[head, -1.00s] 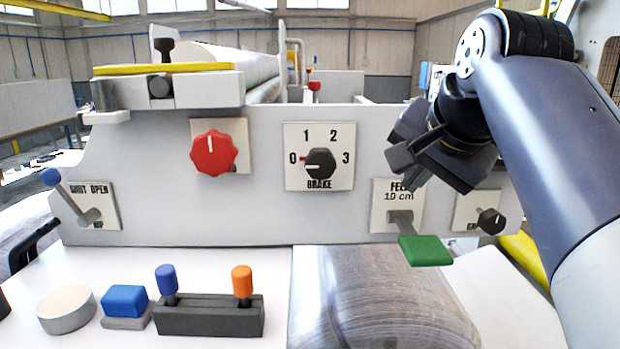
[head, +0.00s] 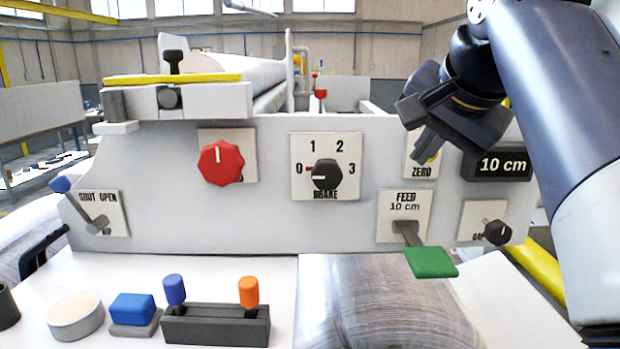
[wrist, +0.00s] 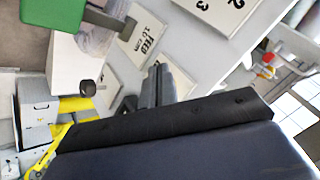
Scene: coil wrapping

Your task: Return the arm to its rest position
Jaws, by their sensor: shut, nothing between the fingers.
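My gripper (head: 420,127) is at the upper right in the head view, in front of the panel near the ZERO plate (head: 421,167). Its fingers are together with nothing between them. In the wrist view my gripper (wrist: 158,85) also shows with its fingers closed, apart from the panel controls. The green FEED lever (head: 431,262) is below it and not touched; it also shows at the top left of the wrist view (wrist: 52,15). The display (head: 502,164) reads 10 cm.
The white panel carries a red knob (head: 222,163), a BRAKE dial (head: 326,175), a SHUT OPEN lever (head: 90,210) and a small black knob (head: 497,232). On the bench stand a dark block (head: 215,325) with blue and orange handles, a blue button (head: 132,308) and a metallic roll (head: 385,300).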

